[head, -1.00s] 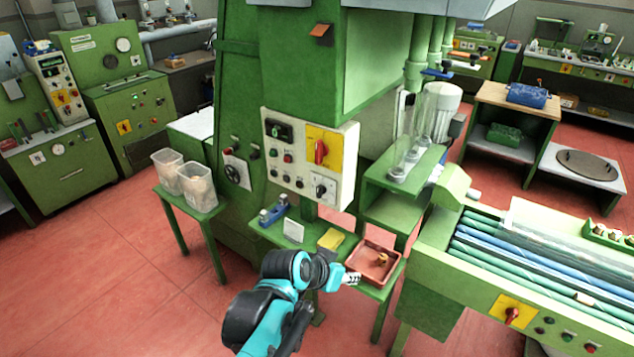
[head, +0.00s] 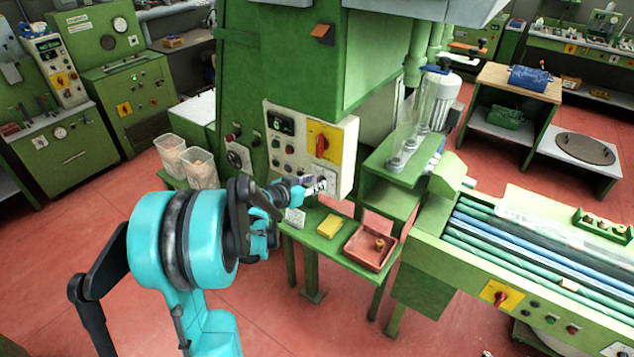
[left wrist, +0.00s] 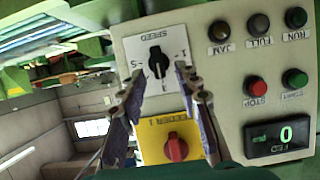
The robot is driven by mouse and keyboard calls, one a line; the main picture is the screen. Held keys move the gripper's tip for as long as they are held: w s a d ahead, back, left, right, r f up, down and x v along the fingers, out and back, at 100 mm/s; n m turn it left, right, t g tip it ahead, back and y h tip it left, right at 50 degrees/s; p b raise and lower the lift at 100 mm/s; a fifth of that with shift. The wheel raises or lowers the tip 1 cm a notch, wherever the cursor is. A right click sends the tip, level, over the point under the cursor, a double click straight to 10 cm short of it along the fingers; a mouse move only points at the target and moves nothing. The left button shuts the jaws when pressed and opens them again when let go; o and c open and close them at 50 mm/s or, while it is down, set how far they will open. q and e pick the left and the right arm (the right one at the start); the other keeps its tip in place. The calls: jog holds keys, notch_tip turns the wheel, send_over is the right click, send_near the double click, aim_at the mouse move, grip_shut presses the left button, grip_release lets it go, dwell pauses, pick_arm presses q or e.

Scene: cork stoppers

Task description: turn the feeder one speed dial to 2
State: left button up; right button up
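The speed dial is a black knob (left wrist: 157,62) on a white plate marked SPEED (left wrist: 150,42) in the left wrist view. Its grip runs roughly up and down the picture; which number it points at is too small to read surely. The yellow plate below it there bears FEEDER 1 and a red rotary switch (left wrist: 176,147). My left gripper (left wrist: 160,73) is open, its fingers on either side of the dial; I cannot tell whether they touch it. In the head view my left gripper (head: 318,187) is at the control panel's lower right and covers the dial. My right gripper is out of view.
The white control panel (head: 343,175) also holds a yellow-backed red switch (head: 321,142), several buttons and lamps, and a display (left wrist: 285,135) reading 0. Below it a green shelf holds a yellow block (head: 330,226) and a red tray (head: 358,252) with a cork.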

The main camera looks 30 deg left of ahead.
pick_arm(q)
jog(key=shift+x, duration=1.2)
jog(key=shift+c, duration=0.3)
jog(key=shift+s, duration=0.1)
grip_shut()
jog(key=shift+a+f+n+t+h+b, duration=0.1)
jog(key=shift+a+n+h+b, duration=0.1)
jog(key=shift+n+h+b, duration=0.7)
jog(key=shift+a+f+n+t+h+b, duration=0.1)
jog(key=shift+a+n+h+b, duration=0.1)
jog(key=shift+n+h+b, duration=0.7)
jog(key=shift+a+f+n+t+h+b, duration=0.15)
jog(key=shift+n+h+b, duration=0.35)
jog(key=shift+n+b, duration=0.8)
jog(key=shift+r+n, duration=0.15)
jog(key=shift+n, duration=0.15)
